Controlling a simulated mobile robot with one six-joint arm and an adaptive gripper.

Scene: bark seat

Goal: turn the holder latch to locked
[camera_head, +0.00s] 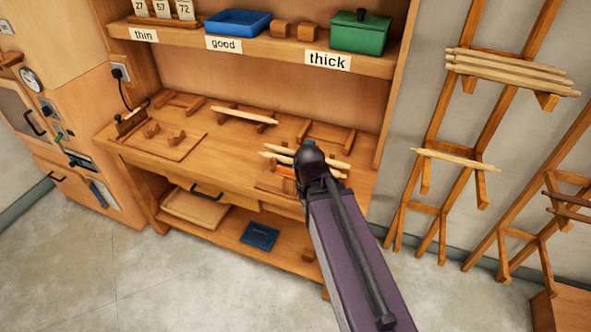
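My arm reaches in from the lower right, and its dark end (312,162) is over the right front of the wooden workbench (232,163). My gripper's fingers are hidden behind this end, so I cannot tell whether they are open or shut. Several pale sticks (276,149) lie beside and partly behind the arm's end, on or over a wooden fixture (270,184) that is mostly covered. A holder with a dark part (131,119) stands at the bench's left end. I cannot make out the holder latch or its position.
A pale stick (244,115) lies across a rack at the back of the bench. The shelf above carries a blue tray (237,22) and a green box (360,33). A wall rack (446,157) with sticks stands right. The bench middle has free room.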

